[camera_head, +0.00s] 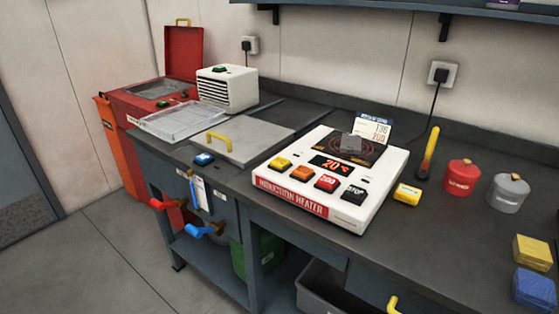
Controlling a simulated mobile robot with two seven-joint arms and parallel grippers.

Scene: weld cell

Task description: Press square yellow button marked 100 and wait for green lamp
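A white induction heater (340,215) stands on the workbench, with a red label reading "INDUCTION HEATER". Its sloped front has a row of square buttons: a yellow button (279,163) at the left, an orange button (302,172), a red button (327,183) and a black button (354,194). The marking on the yellow button is too small to read. The red display (332,165) shows 20 °C. No lit green lamp is visible on the heater. Neither of my grippers is in view.
A yellow block (407,194), a yellow-handled tool (428,152), a red pot (462,177) and a grey pot (508,193) stand right of the heater. A grey plate with a yellow handle (219,141) lies left of it.

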